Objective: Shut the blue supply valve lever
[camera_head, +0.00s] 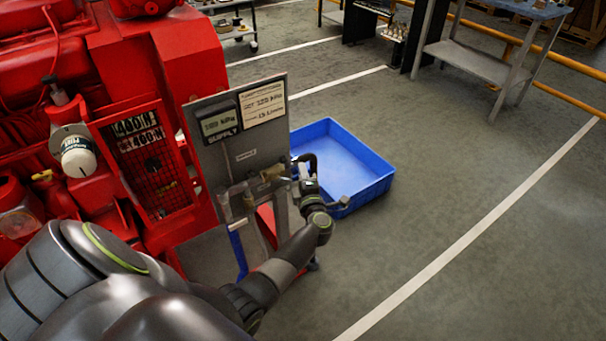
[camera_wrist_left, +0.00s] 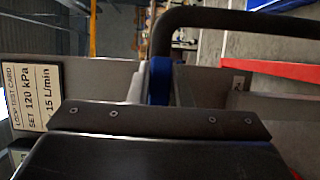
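A long, thin blue bar, which looks like the supply valve lever (camera_head: 237,249), points downward below the pipework on the grey supply panel (camera_head: 212,159). A blue piece (camera_wrist_left: 160,80) shows in the left wrist view just beyond the dark gripper body; I cannot tell if it is the same lever. My left gripper (camera_head: 296,184) is at the right side of the panel's pipes, right of and above the blue bar. Its fingers are too small and hidden to tell open from shut, or whether they touch anything. My right gripper is in neither view.
A red engine (camera_head: 150,60) fills the left. A blue tray (camera_head: 345,165) lies on the floor behind my left gripper. A black hose (camera_wrist_left: 235,18) arches across the wrist view. A card (camera_wrist_left: 36,98) is on the panel. The floor to the right is clear.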

